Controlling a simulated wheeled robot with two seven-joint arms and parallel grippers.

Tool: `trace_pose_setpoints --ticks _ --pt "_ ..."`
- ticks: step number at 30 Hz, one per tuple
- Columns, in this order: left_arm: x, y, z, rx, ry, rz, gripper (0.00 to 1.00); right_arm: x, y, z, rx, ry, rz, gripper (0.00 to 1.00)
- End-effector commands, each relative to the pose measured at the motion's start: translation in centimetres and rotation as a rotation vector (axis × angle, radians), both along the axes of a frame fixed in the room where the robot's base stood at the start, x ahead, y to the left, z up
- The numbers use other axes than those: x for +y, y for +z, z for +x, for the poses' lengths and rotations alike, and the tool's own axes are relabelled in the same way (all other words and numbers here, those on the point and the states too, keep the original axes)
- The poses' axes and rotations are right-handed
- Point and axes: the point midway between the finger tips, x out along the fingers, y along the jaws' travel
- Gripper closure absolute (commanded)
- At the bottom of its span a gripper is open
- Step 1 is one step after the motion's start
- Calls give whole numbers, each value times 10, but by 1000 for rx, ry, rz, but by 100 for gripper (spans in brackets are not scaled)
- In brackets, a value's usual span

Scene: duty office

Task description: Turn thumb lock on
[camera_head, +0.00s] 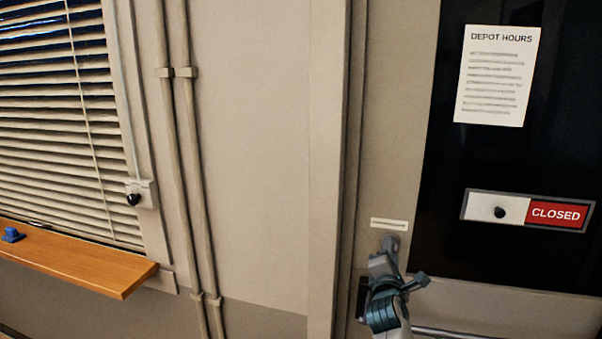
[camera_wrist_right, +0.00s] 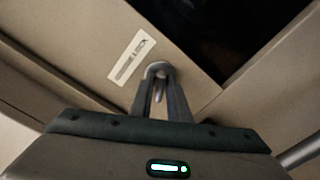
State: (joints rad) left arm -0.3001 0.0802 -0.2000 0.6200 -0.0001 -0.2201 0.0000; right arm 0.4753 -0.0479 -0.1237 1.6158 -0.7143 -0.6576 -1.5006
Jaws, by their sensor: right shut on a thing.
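The thumb lock (camera_wrist_right: 158,70) is a small grey metal turn piece on a round plate on the door. It sits below a small white label; in the head view its plate (camera_head: 391,243) shows just above my gripper. My right gripper (camera_wrist_right: 161,92) has its fingers closed around the thumb piece, which shows between them in the wrist view. In the head view the right gripper (camera_head: 381,262) reaches up to the lock and hides most of it. My left gripper is not in view.
The door has a dark window with a DEPOT HOURS sheet (camera_head: 497,75) and a CLOSED slider sign (camera_head: 528,211). A horizontal bar (camera_head: 450,333) crosses the door low down. A wooden sill (camera_head: 80,262), blinds and wall pipes (camera_head: 185,150) are at left.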

Motion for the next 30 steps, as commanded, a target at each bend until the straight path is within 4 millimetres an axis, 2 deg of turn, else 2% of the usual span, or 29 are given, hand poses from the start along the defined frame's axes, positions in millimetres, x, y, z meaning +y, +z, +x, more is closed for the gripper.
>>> trace_pose_setpoints --ticks 5,17,25,30 --pt "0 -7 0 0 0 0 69 0 -1 0 -45 1 158 100" --pt "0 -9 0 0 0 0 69 1 -2 0 -59 0 210 100" --pt "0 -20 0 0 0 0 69 1 -3 0 -145 1 515 100" --pt "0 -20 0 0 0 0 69 0 -2 0 -164 0 578 100"
